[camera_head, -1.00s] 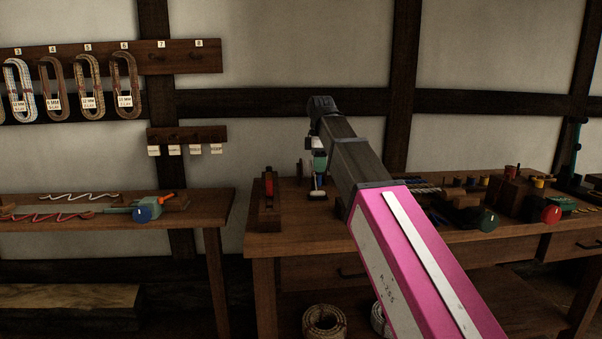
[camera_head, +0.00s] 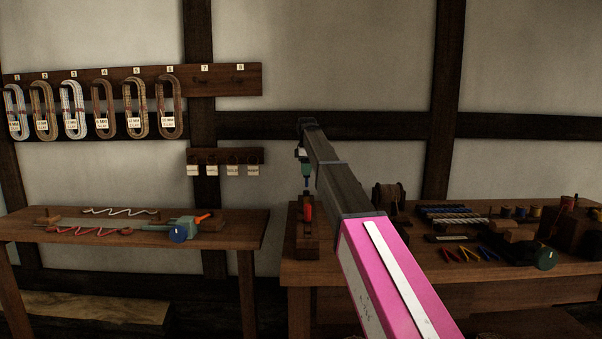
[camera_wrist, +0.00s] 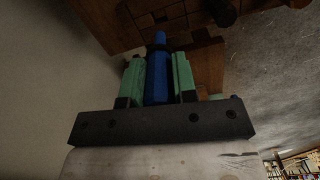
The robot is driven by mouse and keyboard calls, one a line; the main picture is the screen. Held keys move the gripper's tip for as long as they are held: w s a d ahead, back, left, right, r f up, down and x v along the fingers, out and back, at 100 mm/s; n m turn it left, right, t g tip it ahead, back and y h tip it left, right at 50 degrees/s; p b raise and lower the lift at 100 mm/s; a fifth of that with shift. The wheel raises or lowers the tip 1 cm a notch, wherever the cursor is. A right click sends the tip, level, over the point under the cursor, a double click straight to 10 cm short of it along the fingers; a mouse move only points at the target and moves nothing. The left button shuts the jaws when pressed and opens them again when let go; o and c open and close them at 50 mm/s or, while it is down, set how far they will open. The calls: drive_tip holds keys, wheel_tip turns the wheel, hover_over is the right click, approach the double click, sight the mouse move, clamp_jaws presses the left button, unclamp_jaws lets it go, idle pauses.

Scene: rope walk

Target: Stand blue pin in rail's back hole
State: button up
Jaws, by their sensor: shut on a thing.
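My gripper (camera_head: 305,172) is shut on the blue pin (camera_wrist: 157,78), which sits between the green fingers (camera_wrist: 158,66) in the wrist view. In the head view the pin (camera_head: 307,186) is a small dark-blue shape pointing down from the fingers. The rail (camera_head: 306,246) is a wooden block at the left end of the right bench, with a red pin (camera_head: 308,212) standing in it. The gripper appears above the rail's far part. The rail's back hole is hidden, and I cannot tell whether the pin's tip touches the rail.
The right bench (camera_head: 350,268) also carries a dark reel (camera_head: 388,196), rope lengths (camera_head: 455,215), coloured pieces (camera_head: 465,254) and spools to the right. The left bench (camera_head: 110,236) holds a tool with a blue disc (camera_head: 178,234). Coiled ropes hang on a wall rack (camera_head: 225,80).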

sight(306, 178)
drive_tip(key=shift+w+a+f, duration=0.1)
drive_tip(key=shift+w, duration=0.05)
drive_tip(key=shift+f, duration=2.05)
drive_tip(key=shift+f, duration=2.6)
drive_tip(key=o, duration=1)
